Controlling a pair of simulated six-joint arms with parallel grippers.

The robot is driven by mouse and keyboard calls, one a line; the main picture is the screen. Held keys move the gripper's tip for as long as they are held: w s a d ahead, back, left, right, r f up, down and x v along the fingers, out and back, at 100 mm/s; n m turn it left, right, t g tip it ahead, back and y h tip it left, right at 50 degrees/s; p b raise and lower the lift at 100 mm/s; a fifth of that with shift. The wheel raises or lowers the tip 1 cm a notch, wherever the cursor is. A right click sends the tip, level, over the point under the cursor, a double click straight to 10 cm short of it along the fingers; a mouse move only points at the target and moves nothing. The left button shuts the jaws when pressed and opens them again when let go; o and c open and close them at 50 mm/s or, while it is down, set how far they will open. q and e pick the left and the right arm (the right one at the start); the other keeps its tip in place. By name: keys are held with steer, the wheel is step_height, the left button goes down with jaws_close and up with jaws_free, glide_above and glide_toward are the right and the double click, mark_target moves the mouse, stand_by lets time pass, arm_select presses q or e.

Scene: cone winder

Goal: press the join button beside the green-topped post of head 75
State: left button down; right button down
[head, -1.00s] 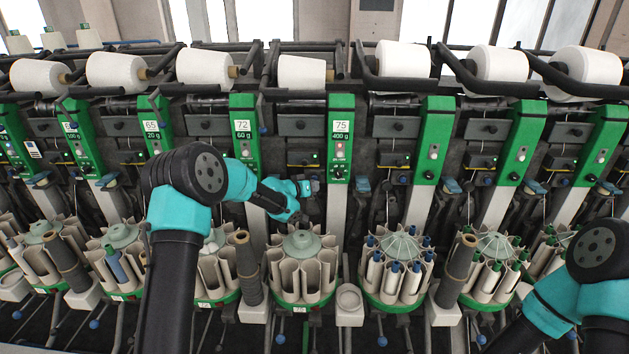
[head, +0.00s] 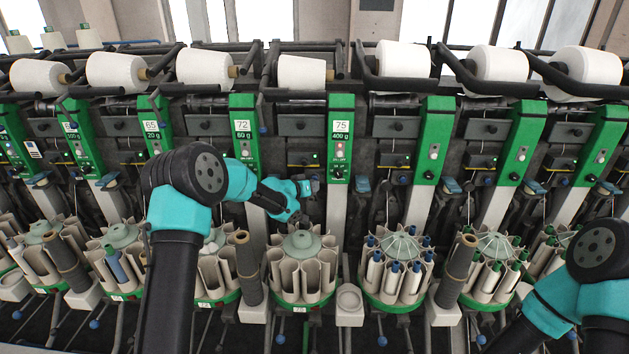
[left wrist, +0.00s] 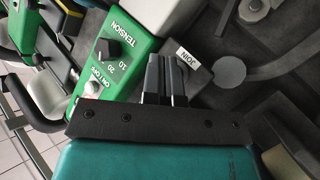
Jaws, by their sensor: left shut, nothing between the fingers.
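The green-topped post of head 75 (head: 341,140) stands at the centre of the head view, with a white number label, a small light and a dark knob. My left gripper (head: 310,190) is just left of its lower end. In the left wrist view the dark fingers (left wrist: 166,75) are shut together, with nothing between them. Their tips are close to the left of the white JOIN label (left wrist: 189,59). The join button itself is not clearly visible; the fingers may cover it. The green post top (left wrist: 112,50) with its TENSION dial lies left of the fingers. My right gripper is not in view.
A grey round disc (left wrist: 228,71) sits right of the JOIN label. Below my left gripper is a round magazine of pale tubes (head: 301,262). Neighbouring post 72 (head: 243,125) and white yarn cones (head: 302,72) flank the work area. Dark rods cross the surroundings.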

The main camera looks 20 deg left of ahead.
arm_select(q)
steer(key=shift+w, duration=0.1)
steer(key=shift+w+a, duration=0.1)
steer(key=shift+w, duration=0.2)
steer(key=shift+w+a, duration=0.1)
steer(key=shift+w, duration=0.35)
stand_by(0.8)
steer(key=shift+s, duration=0.2)
steer(key=shift+s+d, duration=0.2)
steer(key=shift+s, duration=0.5)
steer(key=shift+s, duration=0.1)
steer(key=s, duration=0.2)
steer(key=s+d, duration=0.1)
steer(key=s, duration=0.1)
steer(key=shift+s+d, duration=0.1)
steer(key=shift+s, duration=0.2)
stand_by(0.3)
stand_by(0.5)
